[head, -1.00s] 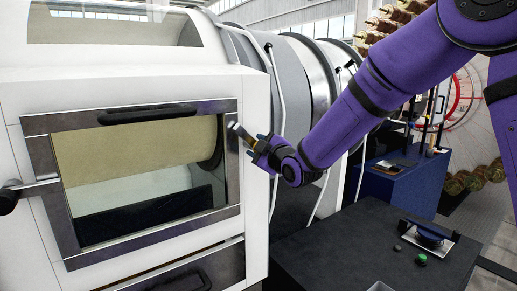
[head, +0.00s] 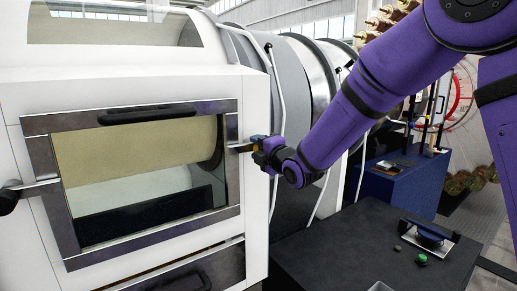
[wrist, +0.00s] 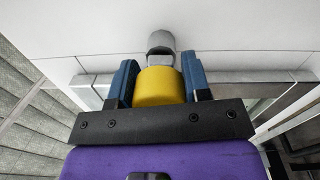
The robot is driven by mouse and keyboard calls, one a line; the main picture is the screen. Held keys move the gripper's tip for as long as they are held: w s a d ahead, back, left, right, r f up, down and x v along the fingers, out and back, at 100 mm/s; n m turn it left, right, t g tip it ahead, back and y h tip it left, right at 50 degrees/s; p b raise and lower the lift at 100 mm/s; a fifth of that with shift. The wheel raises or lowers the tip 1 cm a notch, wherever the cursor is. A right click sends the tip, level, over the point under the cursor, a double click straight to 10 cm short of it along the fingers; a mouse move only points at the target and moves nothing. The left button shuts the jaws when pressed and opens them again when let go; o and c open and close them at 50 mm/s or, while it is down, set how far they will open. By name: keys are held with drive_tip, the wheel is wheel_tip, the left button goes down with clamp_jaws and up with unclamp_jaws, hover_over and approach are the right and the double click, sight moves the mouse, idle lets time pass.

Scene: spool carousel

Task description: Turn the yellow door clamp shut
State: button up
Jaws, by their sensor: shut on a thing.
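The yellow door clamp sits at the right edge of the white cabinet's framed glass door (head: 140,165). Its metal arm (head: 240,148) lies about level and reaches over the door frame's right side. My gripper (head: 262,145) is at the clamp's outer end, just right of the door. In the wrist view the clamp's yellow grip (wrist: 160,86) lies between the two blue fingers of my gripper (wrist: 160,80), which are shut on it. A grey metal piece (wrist: 161,43) shows beyond the yellow grip. The fingers hide much of the clamp in the head view.
A second clamp with a black knob (head: 8,201) lies across the door's left edge. A black handle bar (head: 148,115) runs along the door's top. A dark table (head: 375,250) with a green button (head: 421,258) stands at the lower right.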

drive_tip(key=shift+n, duration=0.3)
drive_tip(key=o, duration=1.3)
drive_tip(key=shift+s, duration=0.1)
drive_tip(key=v, duration=1)
drive_tip(key=shift+s+d, duration=0.25)
